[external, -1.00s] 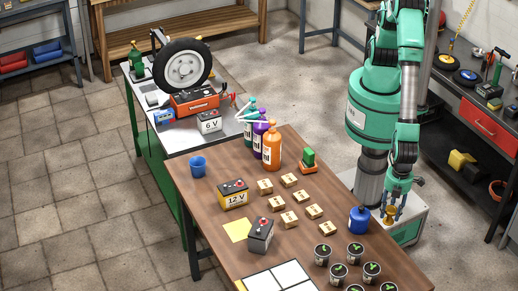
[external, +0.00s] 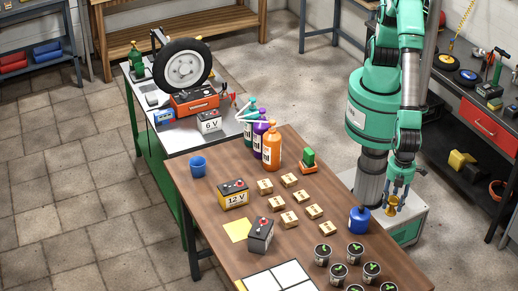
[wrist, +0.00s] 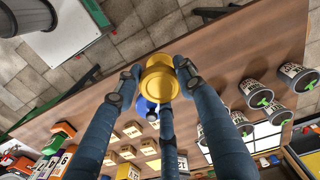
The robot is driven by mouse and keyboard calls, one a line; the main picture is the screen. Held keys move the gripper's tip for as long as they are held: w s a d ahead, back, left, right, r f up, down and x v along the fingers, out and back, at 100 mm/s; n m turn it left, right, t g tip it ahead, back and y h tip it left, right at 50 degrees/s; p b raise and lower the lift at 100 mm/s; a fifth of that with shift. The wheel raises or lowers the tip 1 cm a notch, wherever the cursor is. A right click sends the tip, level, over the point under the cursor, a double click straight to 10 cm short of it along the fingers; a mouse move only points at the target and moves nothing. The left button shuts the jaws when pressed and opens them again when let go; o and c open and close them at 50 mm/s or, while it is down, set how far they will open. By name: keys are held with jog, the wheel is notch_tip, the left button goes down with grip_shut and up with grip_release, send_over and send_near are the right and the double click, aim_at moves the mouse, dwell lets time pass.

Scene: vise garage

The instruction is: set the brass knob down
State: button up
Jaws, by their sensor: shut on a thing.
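The brass knob (external: 392,210) is held between the fingers of my gripper (external: 396,203). In the wrist view the knob (wrist: 158,82) shows as a round golden piece, clasped by several blue fingers. In the external view it hangs in the air just right of the wooden table's (external: 215,225) right edge, above the blue jar's level or near it; its exact height is hard to tell. The knob's far side is hidden by the fingers.

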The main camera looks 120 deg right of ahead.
aim_at(393, 199)
notch_tip(393, 199, up, 7)
jog(key=shift+w+d+f, duration=0.15)
jog(key=w+d+m, duration=0.3)
jog(key=d, duration=0.8)
jog(key=w+d+m, duration=0.3)
jog(key=d, duration=0.7)
jog(key=w+d+m, duration=0.3)
jog(key=w+d, duration=0.1)
jog(key=d, duration=0.7)
jog(key=s+d+m, duration=0.2)
jog(key=d, duration=0.6)
jog(key=s+d+m, duration=0.3)
jog(key=d, duration=0.6)
jog(key=s+d+f+m, duration=0.1)
jog(key=s+d+m, duration=0.4)
jog(key=s+d, duration=0.65)
notch_tip(393, 199, down, 10)
jog(key=w, duration=0.1)
jog(key=shift+w+d+f, duration=0.15)
jog(key=shift+f, duration=0.05)
jog(key=w, duration=0.5)
jog(key=w+d+f, duration=0.1)
jog(key=w, duration=1)
jog(key=shift+d+f, duration=0.2)
jog(key=shift+d, duration=0.1)
